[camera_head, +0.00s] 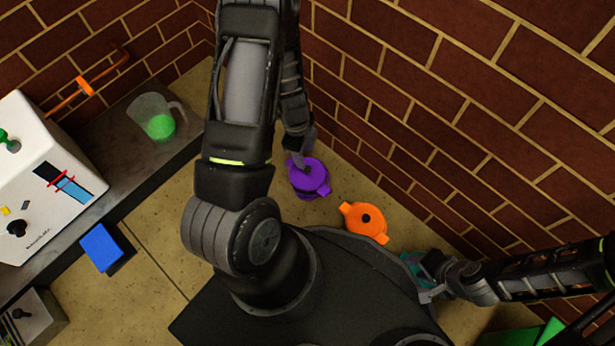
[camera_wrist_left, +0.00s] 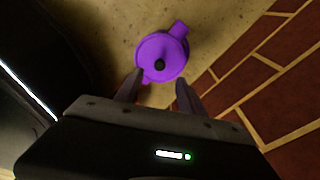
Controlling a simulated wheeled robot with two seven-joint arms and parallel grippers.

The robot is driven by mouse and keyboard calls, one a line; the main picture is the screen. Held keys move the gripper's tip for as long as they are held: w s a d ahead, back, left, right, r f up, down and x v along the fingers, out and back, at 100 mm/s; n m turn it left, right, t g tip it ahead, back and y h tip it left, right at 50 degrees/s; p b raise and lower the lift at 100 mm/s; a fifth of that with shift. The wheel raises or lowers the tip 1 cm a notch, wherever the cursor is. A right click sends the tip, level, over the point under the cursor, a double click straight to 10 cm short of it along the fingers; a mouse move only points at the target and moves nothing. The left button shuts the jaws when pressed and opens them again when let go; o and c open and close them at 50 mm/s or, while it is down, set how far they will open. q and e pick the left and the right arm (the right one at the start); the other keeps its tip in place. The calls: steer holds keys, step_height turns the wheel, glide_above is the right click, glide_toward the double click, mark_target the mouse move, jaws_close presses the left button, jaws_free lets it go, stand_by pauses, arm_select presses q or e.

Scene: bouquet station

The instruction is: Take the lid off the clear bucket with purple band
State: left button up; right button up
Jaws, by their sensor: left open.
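The purple lid (camera_head: 312,172), round with a dark knob and side tabs, lies on a bucket whose purple edge shows beneath it; the clear walls are not distinguishable. It also shows in the left wrist view (camera_wrist_left: 158,50), just beyond my fingertips. My left gripper (camera_head: 298,158) is at the upper left edge of the lid. In the left wrist view my left gripper (camera_wrist_left: 158,86) is open, with the fingers apart and nothing between them; whether they touch the lid is unclear. My right gripper (camera_head: 430,292) is at the lower right, beside a partly hidden teal thing (camera_head: 413,264).
An orange lidded container (camera_head: 366,222) stands right of the purple one. A brick wall (camera_head: 420,130) runs close behind both. At left are a clear jug (camera_head: 155,117) with green contents, a white machine (camera_head: 45,190) and a blue block (camera_head: 100,247).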

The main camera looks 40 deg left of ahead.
mark_target(307, 168)
arm_select(q)
steer(key=shift+d+f+b, duration=0.2)
steer(key=shift+f+b, duration=0.4)
steer(key=shift+f, duration=0.65)
arm_select(e)
steer(key=shift+w+f, duration=0.15)
steer(key=shift+f, duration=0.45)
arm_select(q)
steer(key=f+b, duration=0.2)
steer(key=f, duration=0.1)
steer(key=f+b, duration=0.1)
steer(key=f, duration=0.1)
steer(key=shift+w+d+f, duration=0.1)
steer(key=shift+d+f, duration=0.05)
steer(key=shift+d, duration=0.15)
arm_select(e)
steer(key=f, duration=0.3)
steer(key=shift+w, duration=0.25)
steer(key=shift+r, duration=0.1)
arm_select(q)
jaws_close()
